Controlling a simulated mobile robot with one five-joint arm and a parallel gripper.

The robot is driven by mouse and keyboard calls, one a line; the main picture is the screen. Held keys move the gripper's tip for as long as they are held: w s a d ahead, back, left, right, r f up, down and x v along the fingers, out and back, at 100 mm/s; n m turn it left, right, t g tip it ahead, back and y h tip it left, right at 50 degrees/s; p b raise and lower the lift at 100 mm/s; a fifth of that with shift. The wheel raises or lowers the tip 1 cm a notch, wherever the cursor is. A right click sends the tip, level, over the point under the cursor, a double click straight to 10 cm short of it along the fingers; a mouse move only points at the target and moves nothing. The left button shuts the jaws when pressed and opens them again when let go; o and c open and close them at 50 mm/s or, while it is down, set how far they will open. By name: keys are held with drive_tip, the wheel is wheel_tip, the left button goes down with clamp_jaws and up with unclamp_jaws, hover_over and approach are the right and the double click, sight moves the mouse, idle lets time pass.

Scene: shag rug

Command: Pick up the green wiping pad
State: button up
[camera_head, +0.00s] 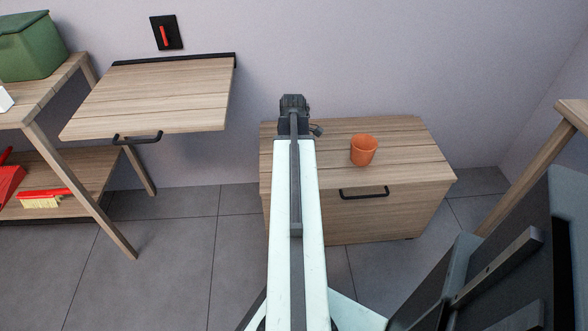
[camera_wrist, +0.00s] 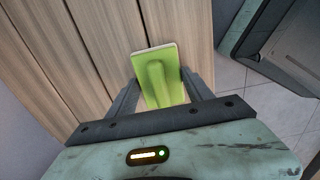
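The green wiping pad (camera_wrist: 156,62) has a raised ridge handle. In the wrist view it shows over light wood planks, between the two fingers of my gripper (camera_wrist: 159,79). The fingers are spread, one on each side of the pad, and the gripper looks open. I cannot tell whether either finger touches it. In the head view my arm reaches to the left part of the wooden cabinet (camera_head: 408,133), close to the wall. The pad is hidden there, and the fingertips cannot be made out.
An orange cup (camera_head: 363,150) stands on the cabinet top, right of my arm. A fold-down wooden shelf (camera_head: 165,92) is on the wall at left. A wooden rack at far left holds a green box (camera_head: 32,47), a red dustpan (camera_head: 9,184) and a brush (camera_head: 42,198).

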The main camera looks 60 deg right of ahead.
drive_tip(key=shift+c, duration=1)
wheel_tip(320, 180, up, 10)
drive_tip(key=p, duration=1)
drive_tip(key=shift+r, duration=0.15)
drive_tip(key=o, duration=0.6)
drive_tip(key=shift+c, duration=1.3)
